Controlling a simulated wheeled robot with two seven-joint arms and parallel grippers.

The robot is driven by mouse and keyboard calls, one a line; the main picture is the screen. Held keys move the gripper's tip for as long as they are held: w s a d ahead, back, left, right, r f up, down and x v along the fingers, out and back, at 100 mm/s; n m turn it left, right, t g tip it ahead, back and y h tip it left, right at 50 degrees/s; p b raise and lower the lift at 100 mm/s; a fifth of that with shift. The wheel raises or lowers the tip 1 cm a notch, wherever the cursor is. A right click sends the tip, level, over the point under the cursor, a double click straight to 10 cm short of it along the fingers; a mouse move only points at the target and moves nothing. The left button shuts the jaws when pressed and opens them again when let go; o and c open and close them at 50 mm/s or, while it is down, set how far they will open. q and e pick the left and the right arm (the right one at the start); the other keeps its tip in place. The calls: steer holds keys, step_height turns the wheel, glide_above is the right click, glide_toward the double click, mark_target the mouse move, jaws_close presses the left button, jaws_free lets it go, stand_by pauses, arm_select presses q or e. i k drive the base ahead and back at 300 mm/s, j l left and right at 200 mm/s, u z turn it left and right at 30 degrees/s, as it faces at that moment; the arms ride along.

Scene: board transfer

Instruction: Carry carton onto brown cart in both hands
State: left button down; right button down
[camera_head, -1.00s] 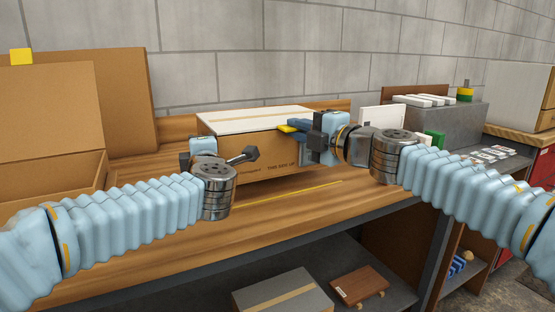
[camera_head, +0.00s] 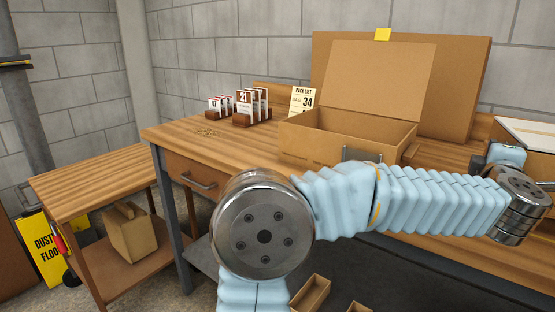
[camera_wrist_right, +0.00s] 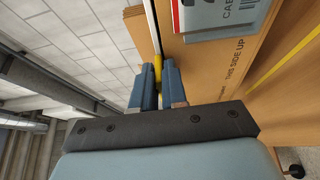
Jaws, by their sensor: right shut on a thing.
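The carton is cut off at the right edge of the head view, where its pale top (camera_head: 532,134) shows on the workbench. In the right wrist view its brown side (camera_wrist_right: 235,75) bears the words THIS SIDE UP. My right gripper (camera_wrist_right: 158,75) is shut on the carton, a yellow piece showing between its blue fingers; it is outside the head view. My left gripper's light-blue body (camera_head: 506,154) is beside the carton at the right edge, its fingertips hidden or cut off. The brown cart (camera_head: 98,172) stands at the left of the head view, its top bare.
An open cardboard box (camera_head: 340,145) stands on the workbench (camera_head: 200,140), with number cards (camera_head: 243,107) and a pack list card (camera_head: 303,101) to its left. A bag-like brown block (camera_head: 130,235) is on the cart's lower shelf. A yellow floor sign (camera_head: 42,250) stands beside the cart.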

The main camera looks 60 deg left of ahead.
mark_target(86, 179)
steer(key=l+u, duration=0.3)
steer(key=k+l+u, duration=0.3)
steer(key=l, duration=0.2)
steer(key=l+u, duration=0.3)
steer(key=k+l+u, duration=0.3)
steer(key=j+u, duration=0.25)
steer(key=u, duration=0.2)
steer(key=i+j+u, duration=0.5)
steer(key=i+j, duration=0.3)
steer(key=j, duration=0.2)
steer(key=i+j+u, duration=0.45)
steer(key=i+j, duration=0.3)
steer(key=i, duration=0.15)
